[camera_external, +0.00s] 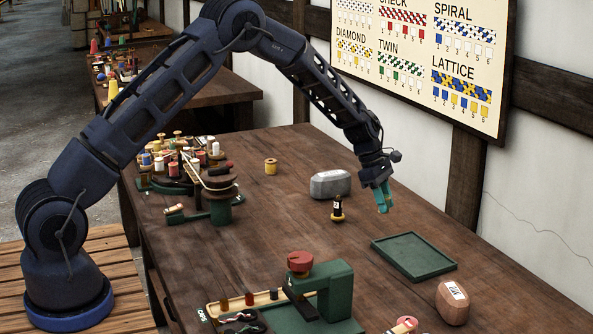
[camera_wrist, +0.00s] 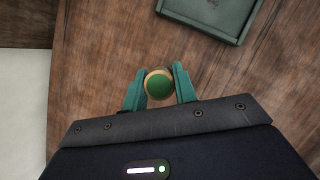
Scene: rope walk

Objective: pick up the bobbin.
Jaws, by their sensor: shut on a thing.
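A bobbin (camera_wrist: 159,84) with a round green top and a tan rim sits between the two teal fingers of my gripper (camera_wrist: 160,90) in the wrist view. I see it end-on, and both fingers are beside it. In the external view my gripper (camera_external: 384,197) points down over the back right part of the table (camera_external: 310,240). The fingers hide most of the bobbin there. I cannot tell how far it is above the table.
A green tray (camera_external: 413,258) lies front right of my gripper. A dark spool (camera_external: 337,208) and a grey block (camera_external: 330,183) stand to its left. A yellow spool (camera_external: 270,166) is farther left. A brown weight (camera_external: 453,301) and a green press (camera_external: 325,290) are nearer the front.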

